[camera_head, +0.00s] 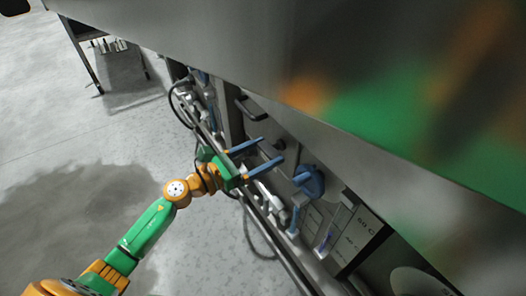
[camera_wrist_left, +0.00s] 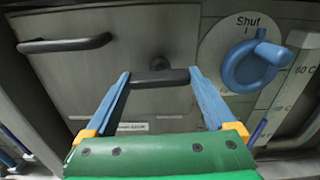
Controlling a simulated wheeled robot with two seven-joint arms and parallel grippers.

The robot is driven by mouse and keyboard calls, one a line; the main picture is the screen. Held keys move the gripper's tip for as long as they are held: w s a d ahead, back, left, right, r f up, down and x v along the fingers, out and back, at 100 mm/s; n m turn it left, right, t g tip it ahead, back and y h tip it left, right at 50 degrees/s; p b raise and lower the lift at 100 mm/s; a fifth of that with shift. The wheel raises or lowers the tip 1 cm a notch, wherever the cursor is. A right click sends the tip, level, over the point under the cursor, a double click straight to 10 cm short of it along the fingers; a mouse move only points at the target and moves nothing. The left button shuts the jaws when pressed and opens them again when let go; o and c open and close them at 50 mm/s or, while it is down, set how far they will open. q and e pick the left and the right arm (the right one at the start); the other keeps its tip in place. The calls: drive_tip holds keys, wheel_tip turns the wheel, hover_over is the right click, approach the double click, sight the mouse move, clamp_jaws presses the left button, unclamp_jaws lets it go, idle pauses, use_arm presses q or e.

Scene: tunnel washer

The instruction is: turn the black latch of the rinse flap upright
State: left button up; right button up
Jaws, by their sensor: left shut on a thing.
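The black latch (camera_wrist_left: 160,79) sits on a grey metal flap panel (camera_wrist_left: 115,82), with its bar lying level across the left wrist view and its round pivot just above the bar. My left gripper (camera_wrist_left: 160,76) has its two blue fingers at the two ends of the bar and is shut on it. In the head view the left gripper (camera_head: 272,149) reaches from the left to the machine's side; the latch is small and dark there. My right gripper is not in view.
A black handle (camera_wrist_left: 64,43) is left of the latch. A blue valve knob (camera_wrist_left: 252,65) by a "Shut" label is close on the right. In the head view a large machine body (camera_head: 290,60) overhangs above, and pipes run below. Open floor (camera_head: 80,170) lies left.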

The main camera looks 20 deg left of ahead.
use_arm(q)
drive_tip(key=n+p, duration=0.1)
drive_tip(key=n, duration=0.3)
drive_tip(key=shift+r+p, duration=0.1)
drive_tip(key=shift+p, duration=0.2)
drive_tip(key=n+p, duration=0.2)
drive_tip(key=n, duration=0.2)
drive_tip(key=shift+n, duration=0.3)
drive_tip(key=n+p, duration=0.2)
drive_tip(key=n, duration=0.4)
drive_tip(key=shift+n, duration=0.3)
drive_tip(key=shift+n+p, duration=0.4)
drive_tip(key=shift+n, duration=0.6)
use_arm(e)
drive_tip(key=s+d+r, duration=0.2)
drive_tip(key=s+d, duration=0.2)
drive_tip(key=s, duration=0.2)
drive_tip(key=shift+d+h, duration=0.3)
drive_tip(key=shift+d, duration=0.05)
use_arm(q)
drive_tip(key=o, duration=1.1)
drive_tip(key=shift+c, duration=0.2)
